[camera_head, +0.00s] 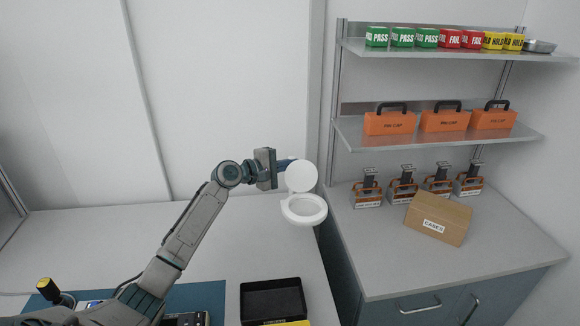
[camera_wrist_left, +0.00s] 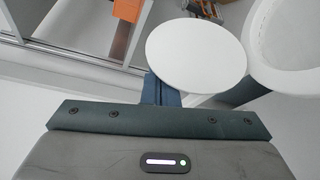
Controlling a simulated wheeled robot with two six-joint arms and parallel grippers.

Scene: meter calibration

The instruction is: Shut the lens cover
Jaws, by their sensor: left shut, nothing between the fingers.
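The lens cover (camera_head: 302,177) is a round white disc standing raised above the white ring-shaped lens housing (camera_head: 303,217), so it is open. My left gripper (camera_head: 287,164) is shut and empty, at the upper left of the cover and partly behind it. In the left wrist view the cover (camera_wrist_left: 195,52) fills the upper middle, and the housing (camera_wrist_left: 281,72) shows at the right edge. The blue fingers (camera_wrist_left: 158,90) reach to the cover's lower left edge and are partly hidden by it; I cannot tell if they touch. My right gripper is not in view.
A shelf unit at the right holds PASS, FAIL and HOLD blocks (camera_head: 450,39) and orange cases (camera_head: 445,120). A cardboard box (camera_head: 438,219) sits on the counter. A black tray (camera_head: 272,299) lies at the bottom middle. The left worktop (camera_head: 110,245) is mostly clear.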

